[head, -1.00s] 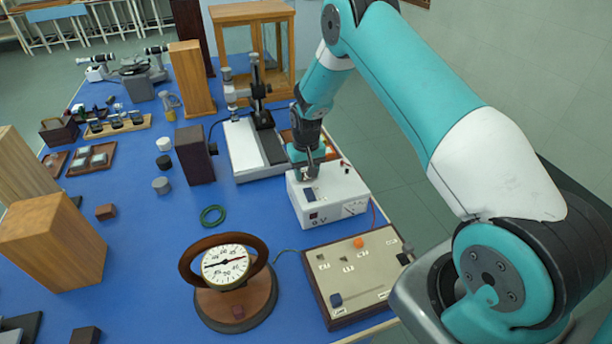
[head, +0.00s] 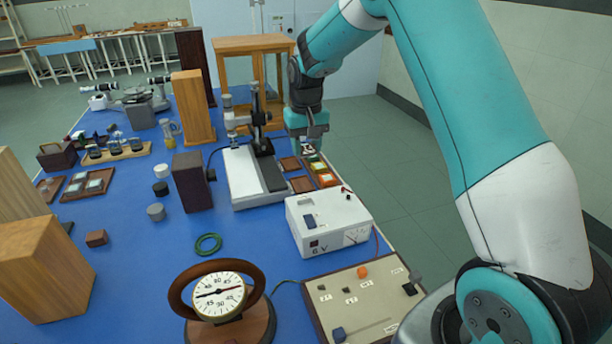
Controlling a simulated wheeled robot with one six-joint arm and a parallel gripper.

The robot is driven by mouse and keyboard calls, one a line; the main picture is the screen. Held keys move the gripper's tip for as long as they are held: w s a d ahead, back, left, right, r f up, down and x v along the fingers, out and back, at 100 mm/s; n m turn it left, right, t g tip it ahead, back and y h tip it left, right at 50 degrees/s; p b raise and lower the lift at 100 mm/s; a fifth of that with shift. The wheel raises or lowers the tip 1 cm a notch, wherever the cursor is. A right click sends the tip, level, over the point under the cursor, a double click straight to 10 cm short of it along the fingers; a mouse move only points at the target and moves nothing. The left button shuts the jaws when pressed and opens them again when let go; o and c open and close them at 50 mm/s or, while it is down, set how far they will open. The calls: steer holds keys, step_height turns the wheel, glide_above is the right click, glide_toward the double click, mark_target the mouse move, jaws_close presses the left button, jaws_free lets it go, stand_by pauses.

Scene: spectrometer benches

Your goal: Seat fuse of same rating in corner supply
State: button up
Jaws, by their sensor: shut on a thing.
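The corner supply (head: 334,226) is a white box marked "6 V" near the right edge of the blue bench. My gripper (head: 308,147) is behind the supply, above small trays at the bench edge. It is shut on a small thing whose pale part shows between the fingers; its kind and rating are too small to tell. Below it are a green-lined tray (head: 316,166) and an orange tray (head: 326,180) with small pieces in them.
Two brown trays (head: 302,184) lie left of the orange one. In front are a switch board (head: 350,298) and a round dial meter (head: 220,296). Open floor lies right.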

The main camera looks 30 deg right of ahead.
step_height(320, 180, up, 4)
steer(key=shift+f, duration=0.25)
steer(key=shift+r+p, duration=1.35)
steer(key=shift+r, duration=0.25)
